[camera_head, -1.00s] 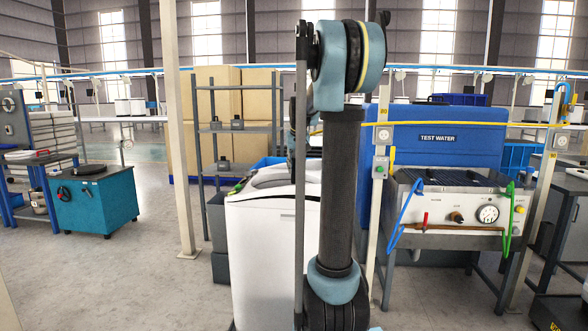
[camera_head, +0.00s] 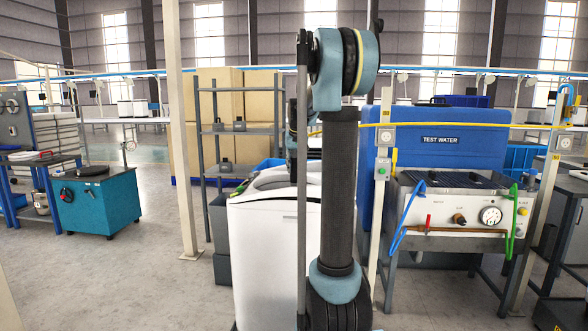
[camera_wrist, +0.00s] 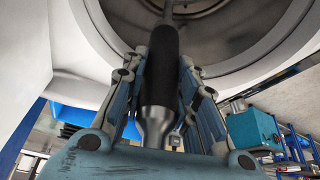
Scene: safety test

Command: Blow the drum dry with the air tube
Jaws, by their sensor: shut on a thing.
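The white washing machine (camera_head: 262,250) stands behind my arm in the head view, with its round top opening partly visible. In the wrist view the drum (camera_wrist: 222,18) shows as a dark metal bowl inside the pale round rim (camera_wrist: 255,62). My gripper (camera_wrist: 163,62) is shut on the air tube (camera_wrist: 161,75), a black cylinder with a metal end towards the camera and a thin stem towards the drum. The stem's far tip is cut off by the picture's top edge. In the head view my arm hides most of the gripper and tube.
A blue TEST WATER unit (camera_head: 440,139) and a panel with a gauge (camera_head: 458,214) and coloured hoses stand at the right. A post (camera_head: 380,190) is close right of my arm. A shelf rack (camera_head: 238,105) stands behind the machine. A teal cabinet (camera_head: 98,205) is at the left, with open floor before it.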

